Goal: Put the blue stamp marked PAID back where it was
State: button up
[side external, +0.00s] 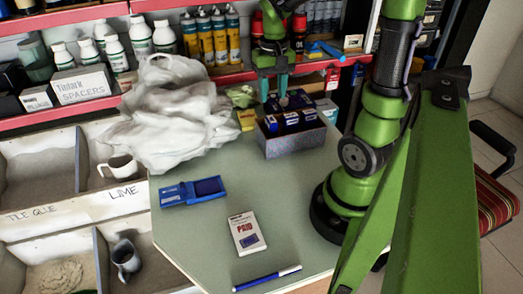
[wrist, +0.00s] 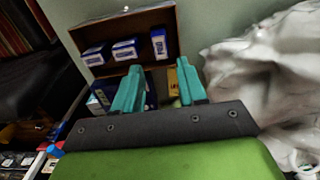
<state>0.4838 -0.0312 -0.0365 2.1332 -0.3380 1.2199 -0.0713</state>
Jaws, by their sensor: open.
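My gripper (side external: 274,88) is open, with nothing visible between its teal fingers. It is above the back of the grey box (side external: 292,145).
A crumpled white plastic bag (side external: 170,115) stands left of the box. A blue marker (side external: 267,278) lies at the front edge of the table (side external: 200,240). The table's middle is clear.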

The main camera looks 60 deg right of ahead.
jog(key=s+a+r+n+t+y, duration=0.1)
jog(key=a+r+n+t, duration=0.1)
jog(key=a, duration=0.7)
jog(key=s+a+r+n+t+y, duration=0.1)
jog(key=a+r+n+t, duration=0.2)
jog(key=a, duration=0.6)
notch_tip(320, 180, up, 3)
jog(key=shift+s+r+t, duration=0.1)
jog(key=shift+s+t, duration=0.1)
jog(key=shift+t, duration=0.9)
jog(key=shift+a, duration=0.1)
jog(key=shift+c, duration=0.3)
